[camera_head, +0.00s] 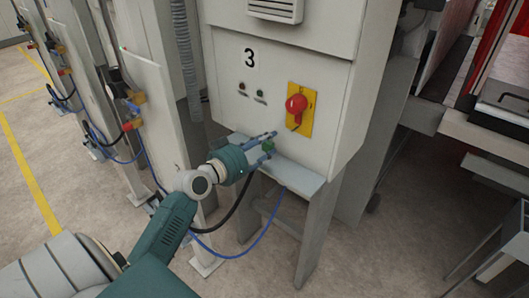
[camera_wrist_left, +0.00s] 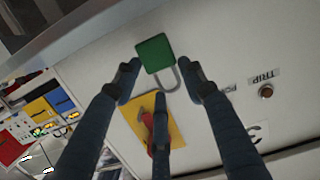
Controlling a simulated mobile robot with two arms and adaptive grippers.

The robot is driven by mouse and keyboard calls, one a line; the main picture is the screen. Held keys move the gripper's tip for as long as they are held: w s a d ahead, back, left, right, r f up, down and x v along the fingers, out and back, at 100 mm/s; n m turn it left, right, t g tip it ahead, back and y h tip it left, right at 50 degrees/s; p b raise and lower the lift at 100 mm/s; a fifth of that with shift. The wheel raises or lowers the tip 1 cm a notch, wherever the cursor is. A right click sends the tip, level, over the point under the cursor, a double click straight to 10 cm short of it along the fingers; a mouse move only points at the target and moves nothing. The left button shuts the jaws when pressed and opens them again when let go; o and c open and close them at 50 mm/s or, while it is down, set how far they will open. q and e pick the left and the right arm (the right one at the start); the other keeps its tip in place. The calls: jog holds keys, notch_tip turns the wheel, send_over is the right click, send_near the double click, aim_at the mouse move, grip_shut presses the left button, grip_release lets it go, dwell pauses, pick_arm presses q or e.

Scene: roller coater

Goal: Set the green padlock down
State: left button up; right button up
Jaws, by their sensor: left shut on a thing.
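The green padlock (camera_wrist_left: 155,52) shows at the fingertips of my left gripper (camera_wrist_left: 162,78) in the left wrist view, with its grey shackle toward the fingers. My left gripper (camera_head: 264,142) is shut on the padlock. In the head view the padlock (camera_head: 268,145) is small and partly hidden by the fingers. It is close to the cabinet front, above a narrow grey shelf (camera_head: 300,180). I cannot tell whether it touches the shelf. My right gripper is in neither view.
A red rotary switch on a yellow plate (camera_head: 301,110) sits on the cabinet (camera_head: 330,70) just right of my left gripper. Small buttons and a number 3 are above. Blue and black cables (camera_head: 262,232) hang below the shelf. Bare shelf lies right of the gripper.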

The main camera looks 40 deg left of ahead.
aim_at(268, 150)
pick_arm(q)
notch_tip(268, 150, down, 3)
jog(key=shift+f, duration=0.1)
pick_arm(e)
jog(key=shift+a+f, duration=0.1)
pick_arm(q)
jog(key=shift+f+b, duration=0.15)
jog(key=shift+b, duration=0.15)
jog(key=o, duration=1.2)
jog(key=shift+o, duration=0.2)
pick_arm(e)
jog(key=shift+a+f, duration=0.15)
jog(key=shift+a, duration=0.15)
